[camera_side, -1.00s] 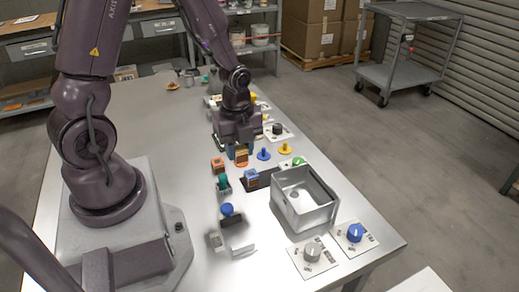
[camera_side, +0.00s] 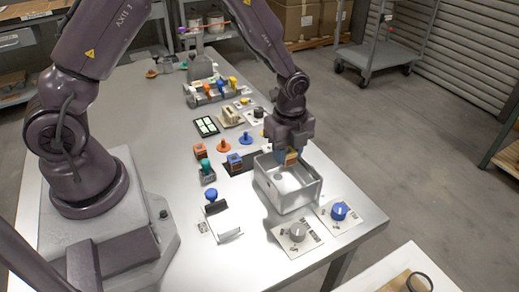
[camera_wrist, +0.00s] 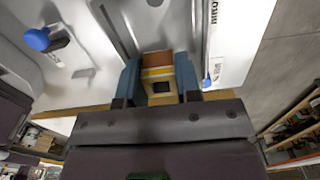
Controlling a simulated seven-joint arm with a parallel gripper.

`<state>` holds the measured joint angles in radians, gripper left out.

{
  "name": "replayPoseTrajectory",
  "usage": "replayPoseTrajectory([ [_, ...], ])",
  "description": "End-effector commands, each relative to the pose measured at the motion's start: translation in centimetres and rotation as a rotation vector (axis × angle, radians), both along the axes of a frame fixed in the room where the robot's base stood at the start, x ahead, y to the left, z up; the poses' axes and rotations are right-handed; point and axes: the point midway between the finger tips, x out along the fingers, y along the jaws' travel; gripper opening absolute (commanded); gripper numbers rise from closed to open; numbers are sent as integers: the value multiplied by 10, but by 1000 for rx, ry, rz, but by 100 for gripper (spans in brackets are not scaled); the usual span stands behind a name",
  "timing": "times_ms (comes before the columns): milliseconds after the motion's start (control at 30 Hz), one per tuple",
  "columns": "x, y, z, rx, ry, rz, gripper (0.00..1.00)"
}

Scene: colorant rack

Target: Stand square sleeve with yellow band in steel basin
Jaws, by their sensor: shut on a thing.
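The square sleeve with the yellow band (camera_side: 291,157) is an orange-brown block held between the fingers of my gripper (camera_side: 286,155). In the wrist view the sleeve (camera_wrist: 158,76) shows its yellow band and a dark square opening, with the blue fingers of my gripper (camera_wrist: 158,84) closed on its two sides. The steel basin (camera_side: 268,187) is an open box near the table's right edge. My gripper is over the basin's far part, with the sleeve at about rim height in the side view. Whether the sleeve touches the basin cannot be told.
Two knob plates, one with a grey knob (camera_side: 297,232) and one with a blue knob (camera_side: 339,211), lie in front of the basin. The table's left middle is clear.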

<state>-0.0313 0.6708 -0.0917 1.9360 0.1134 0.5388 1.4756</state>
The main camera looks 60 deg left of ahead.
Motion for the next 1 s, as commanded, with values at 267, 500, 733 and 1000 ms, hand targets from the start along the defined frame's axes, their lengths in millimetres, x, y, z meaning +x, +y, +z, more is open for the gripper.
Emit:
replayPoseTrajectory([
  [267,1,1,2,0,1,45,9],
  [500,1,1,1,0,1,44,9],
  [733,1,1,-13,0,3,44,9],
  [1000,1,1,-35,0,2,43,9],
])
